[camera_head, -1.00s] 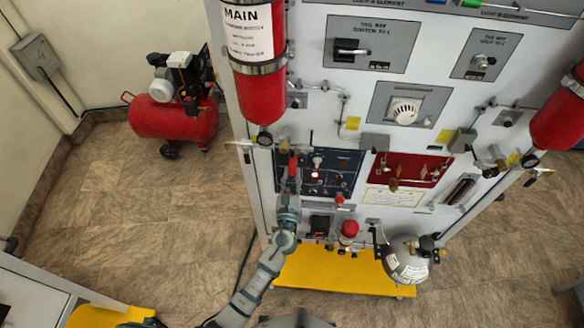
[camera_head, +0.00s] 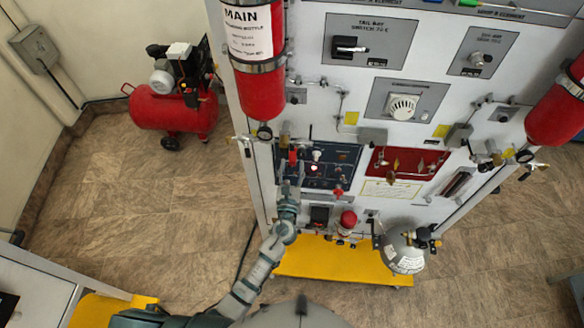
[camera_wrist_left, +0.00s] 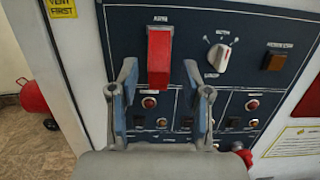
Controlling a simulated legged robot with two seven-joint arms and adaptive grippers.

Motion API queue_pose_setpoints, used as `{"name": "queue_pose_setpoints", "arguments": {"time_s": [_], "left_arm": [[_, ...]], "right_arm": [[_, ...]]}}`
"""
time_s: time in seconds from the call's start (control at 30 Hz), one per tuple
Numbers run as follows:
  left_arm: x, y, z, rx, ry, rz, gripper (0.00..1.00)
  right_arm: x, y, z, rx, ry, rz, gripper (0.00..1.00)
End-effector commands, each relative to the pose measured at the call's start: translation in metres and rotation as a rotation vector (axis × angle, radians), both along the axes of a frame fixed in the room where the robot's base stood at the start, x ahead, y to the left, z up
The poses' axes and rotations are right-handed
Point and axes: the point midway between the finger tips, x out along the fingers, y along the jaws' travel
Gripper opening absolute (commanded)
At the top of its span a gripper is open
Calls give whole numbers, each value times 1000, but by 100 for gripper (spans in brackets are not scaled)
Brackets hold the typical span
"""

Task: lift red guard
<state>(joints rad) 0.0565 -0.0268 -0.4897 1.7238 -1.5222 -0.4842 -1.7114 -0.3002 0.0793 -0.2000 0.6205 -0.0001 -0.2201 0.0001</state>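The red guard (camera_wrist_left: 159,58) is a tall red cover at the upper left of a dark blue switch panel (camera_wrist_left: 262,28) in the left wrist view. In the head view the guard (camera_head: 292,157) is small, just above my left gripper (camera_head: 289,186). In the left wrist view the two fingers of my left gripper (camera_wrist_left: 160,72) are spread apart and empty. The guard shows between and above the fingertips; I cannot tell the depth gap or its exact tilt. My right gripper is not in view.
A white selector knob (camera_wrist_left: 219,57) and an amber square button (camera_wrist_left: 275,62) are right of the guard. Small red buttons sit below. In the head view red bottles (camera_head: 258,85) flank the panel, and a silver sphere (camera_head: 402,252) is low at right.

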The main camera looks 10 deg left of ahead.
Motion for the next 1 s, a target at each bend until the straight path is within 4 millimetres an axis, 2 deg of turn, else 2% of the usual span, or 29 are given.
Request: {"name": "queue_pose_setpoints", "arguments": {"time_s": [0.23, 0.7, 0.83, 1.0], "left_arm": [[-8, 0, -4, 2, 4, -1, 48], [-100, -1, -20, 2, 5, -1, 48], [-113, -1, -22, 1, 3, 0, 48], [-117, -1, -22, 0, 2, 0, 48]], "right_arm": [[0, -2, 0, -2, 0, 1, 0], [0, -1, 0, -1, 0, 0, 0], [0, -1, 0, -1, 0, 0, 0], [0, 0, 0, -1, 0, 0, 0]]}}
